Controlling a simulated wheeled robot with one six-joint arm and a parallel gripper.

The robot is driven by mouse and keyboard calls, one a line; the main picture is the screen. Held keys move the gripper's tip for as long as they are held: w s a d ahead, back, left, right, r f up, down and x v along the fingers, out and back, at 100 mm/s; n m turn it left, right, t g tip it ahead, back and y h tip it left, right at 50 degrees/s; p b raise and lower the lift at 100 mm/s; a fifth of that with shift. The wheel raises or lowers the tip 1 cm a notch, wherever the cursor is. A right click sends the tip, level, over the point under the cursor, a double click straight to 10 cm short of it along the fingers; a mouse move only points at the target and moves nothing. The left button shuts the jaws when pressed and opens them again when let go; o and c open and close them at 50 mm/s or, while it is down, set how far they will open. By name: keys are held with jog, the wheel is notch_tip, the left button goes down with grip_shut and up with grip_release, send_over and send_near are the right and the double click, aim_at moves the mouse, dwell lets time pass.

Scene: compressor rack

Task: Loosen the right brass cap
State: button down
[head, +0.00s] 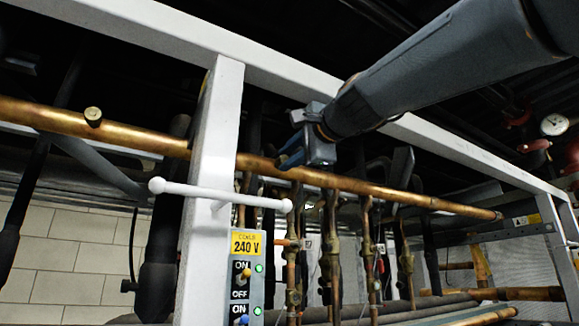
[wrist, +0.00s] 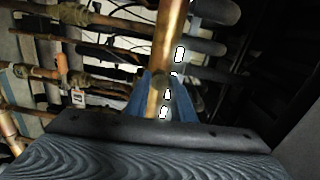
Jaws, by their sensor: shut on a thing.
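In the wrist view, the blue fingers (wrist: 164,98) are closed around a small brownish piece, the right brass cap (wrist: 160,82), in front of the copper pipe (wrist: 172,35). Its turn cannot be told.
A white post (head: 212,140) with a white handle bar (head: 220,195) stands left of my gripper. A white beam (head: 290,82) passes above the pipe. Several thinner vertical pipes stand beneath.

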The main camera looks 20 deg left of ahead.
jog(key=m+b, duration=0.6)
jog(key=m, duration=0.9)
jog(key=m+b, duration=0.6)
jog(key=m, duration=0.9)
jog(key=shift+w+d+m+b, duration=0.1)
jog(key=shift+w+m+b, duration=0.1)
jog(key=shift+m+b, duration=0.15)
dwell(0.6)
dwell(0.4)
jog(key=c, duration=1.5)
grip_release()
